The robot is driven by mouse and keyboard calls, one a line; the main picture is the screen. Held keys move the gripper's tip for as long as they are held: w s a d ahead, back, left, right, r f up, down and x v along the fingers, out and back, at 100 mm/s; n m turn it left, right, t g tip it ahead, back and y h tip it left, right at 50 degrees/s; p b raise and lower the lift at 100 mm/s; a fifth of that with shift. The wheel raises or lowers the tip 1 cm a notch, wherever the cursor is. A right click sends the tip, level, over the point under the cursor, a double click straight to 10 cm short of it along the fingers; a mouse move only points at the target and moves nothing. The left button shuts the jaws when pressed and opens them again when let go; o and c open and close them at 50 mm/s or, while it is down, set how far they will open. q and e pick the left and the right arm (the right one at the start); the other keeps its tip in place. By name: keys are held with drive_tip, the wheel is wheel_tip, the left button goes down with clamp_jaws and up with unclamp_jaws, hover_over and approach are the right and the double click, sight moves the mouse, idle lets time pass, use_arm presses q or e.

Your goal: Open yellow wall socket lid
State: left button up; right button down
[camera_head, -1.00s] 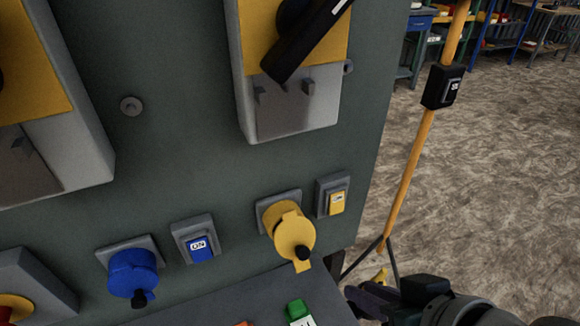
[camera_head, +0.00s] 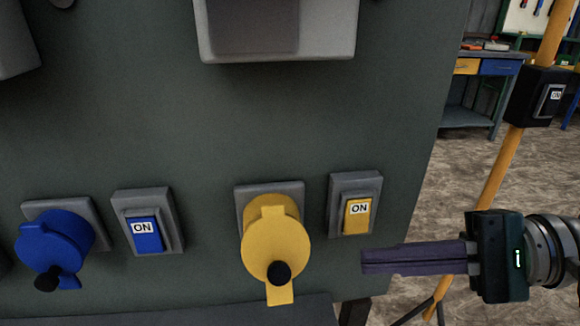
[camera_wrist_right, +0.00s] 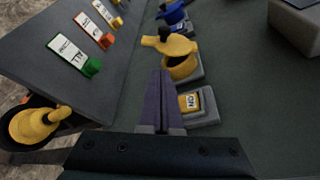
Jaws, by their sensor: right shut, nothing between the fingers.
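The yellow wall socket (camera_head: 272,240) has its round lid closed, with a tab at its lower edge and a black knob on its front. It sits on the grey-green panel, and also shows in the right wrist view (camera_wrist_right: 172,50). My right gripper (camera_head: 364,262) is shut and empty. It is to the right of the socket and apart from it, below the yellow ON switch (camera_head: 357,214). In the right wrist view its fingertips (camera_wrist_right: 160,74) point towards the socket. My left gripper is in neither view.
A blue socket (camera_head: 54,246) and blue ON switch (camera_head: 144,235) are on the panel to the left. A yellow post (camera_head: 500,165) with a black switch box (camera_head: 540,96) stands at right. The right wrist view shows a ledge (camera_wrist_right: 65,25) with coloured plugs (camera_wrist_right: 88,66) and labels.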

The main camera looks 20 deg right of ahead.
sight(278, 266)
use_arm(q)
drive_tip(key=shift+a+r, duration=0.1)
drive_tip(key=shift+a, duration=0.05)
use_arm(e)
drive_tip(key=x, duration=0.7)
drive_tip(key=shift+a, duration=0.2)
drive_tip(key=shift+w, duration=0.1)
